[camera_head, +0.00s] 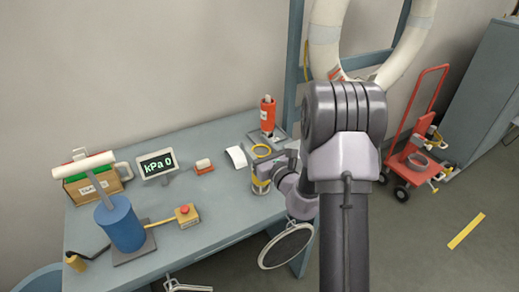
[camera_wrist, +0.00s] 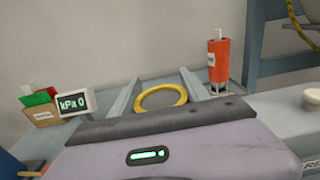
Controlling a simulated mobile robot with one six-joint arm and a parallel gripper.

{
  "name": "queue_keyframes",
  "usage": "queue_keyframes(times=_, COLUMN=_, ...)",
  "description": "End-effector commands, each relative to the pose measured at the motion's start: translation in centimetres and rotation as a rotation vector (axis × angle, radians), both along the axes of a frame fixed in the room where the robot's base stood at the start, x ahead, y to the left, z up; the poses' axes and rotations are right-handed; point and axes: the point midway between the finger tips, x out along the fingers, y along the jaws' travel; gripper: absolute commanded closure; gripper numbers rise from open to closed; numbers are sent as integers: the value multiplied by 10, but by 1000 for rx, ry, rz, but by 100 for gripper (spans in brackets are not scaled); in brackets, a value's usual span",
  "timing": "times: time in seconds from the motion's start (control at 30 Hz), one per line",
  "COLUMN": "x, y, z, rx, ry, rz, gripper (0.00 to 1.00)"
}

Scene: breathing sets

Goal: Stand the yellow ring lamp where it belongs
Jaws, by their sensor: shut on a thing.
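The yellow ring lamp shows a yellow ring (camera_head: 262,145) near the right part of the blue-grey bench. Below the ring, a body with a yellow band is partly hidden by my gripper (camera_head: 262,172). My gripper is shut on the lamp. In the wrist view the ring (camera_wrist: 140,98) lies between the two grey fingers, above the dark edge of my gripper housing. The lamp looks upright. Its lower end is near the bench top in the head view, but I cannot tell whether it touches.
A red cylinder (camera_head: 267,114) stands on a grey plate behind the lamp.

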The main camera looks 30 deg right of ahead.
Motion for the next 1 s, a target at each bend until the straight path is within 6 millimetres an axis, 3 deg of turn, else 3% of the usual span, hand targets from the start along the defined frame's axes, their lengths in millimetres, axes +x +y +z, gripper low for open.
queue_keyframes(times=0.37, x=0, y=1, z=-4, rx=0, ry=-2, rz=-2, gripper=100)
queue_keyframes(times=0.4, x=0, y=1, z=-5, rx=0, ry=-1, rz=-2, gripper=43)
queue_keyframes(times=0.5, x=0, y=1, z=-4, rx=0, ry=-1, rz=-2, gripper=24)
queue_keyframes(times=0.87, x=0, y=1, z=2, rx=0, ry=-2, rz=-2, gripper=24)
queue_keyframes(times=1.0, x=-27, y=-1, z=-1, rx=1, ry=1, rz=-5, gripper=24)
